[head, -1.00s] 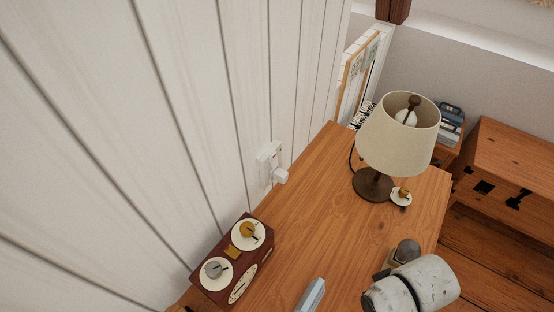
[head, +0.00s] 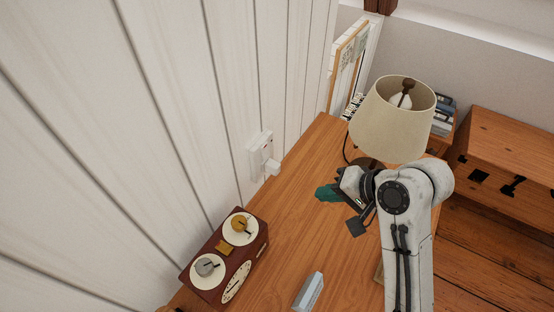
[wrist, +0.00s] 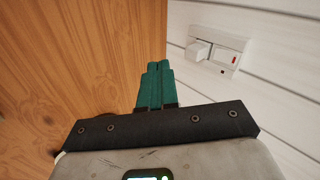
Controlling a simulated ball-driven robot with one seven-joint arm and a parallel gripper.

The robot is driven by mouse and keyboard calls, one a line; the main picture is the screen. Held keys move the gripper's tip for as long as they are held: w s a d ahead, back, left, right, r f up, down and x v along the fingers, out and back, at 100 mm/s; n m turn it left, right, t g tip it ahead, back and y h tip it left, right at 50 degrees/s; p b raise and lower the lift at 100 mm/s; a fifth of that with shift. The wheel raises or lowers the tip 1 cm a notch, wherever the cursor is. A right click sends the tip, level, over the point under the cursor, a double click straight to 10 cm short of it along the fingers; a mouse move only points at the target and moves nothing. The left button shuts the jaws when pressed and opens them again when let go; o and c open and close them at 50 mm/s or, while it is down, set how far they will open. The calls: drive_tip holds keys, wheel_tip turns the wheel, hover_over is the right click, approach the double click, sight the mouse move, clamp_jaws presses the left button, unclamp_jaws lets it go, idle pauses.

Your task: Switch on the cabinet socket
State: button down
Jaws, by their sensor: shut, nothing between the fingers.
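The white socket (head: 260,150) is on the white plank wall just above the wooden cabinet top (head: 285,235). A white plug (head: 272,168) sticks out of it. In the wrist view the socket (wrist: 222,45) is at the upper right, with the plug (wrist: 199,50) at its left end and a small red mark (wrist: 234,60) toward its right end. My gripper (head: 327,192) has teal fingers, which are together and empty. It is over the cabinet top, right of the socket and apart from it. In the wrist view the fingers (wrist: 158,66) point up, left of the socket.
A table lamp (head: 392,120) stands close behind my wrist; its base is mostly hidden. A dark red box with cream dials (head: 226,255) is at the lower left. A small pale blue box (head: 309,291) lies near the front. Framed pictures (head: 347,65) lean at the back.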

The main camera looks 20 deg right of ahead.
drive_tip(key=w+d+r+m+t+y, duration=0.1)
drive_tip(key=w+r+m, duration=0.1)
drive_tip(key=w+r, duration=0.2)
wheel_tip(320, 180, up, 2)
drive_tip(key=shift+w+r+t+b, duration=0.1)
drive_tip(key=shift+w+t+b, duration=0.05)
drive_tip(key=shift+t+b, duration=0.25)
approach(267, 156)
wheel_tip(267, 156, down, 3)
drive_tip(key=w, duration=0.1)
drive_tip(key=w+a, duration=0.2)
drive_tip(key=shift+w+f+p, duration=0.25)
drive_tip(key=shift+w+p, duration=0.05)
drive_tip(key=shift+p, duration=0.05)
drive_tip(key=shift+w+a+f, duration=0.1)
drive_tip(key=shift+w+a, duration=0.2)
drive_tip(key=shift+w, duration=0.1)
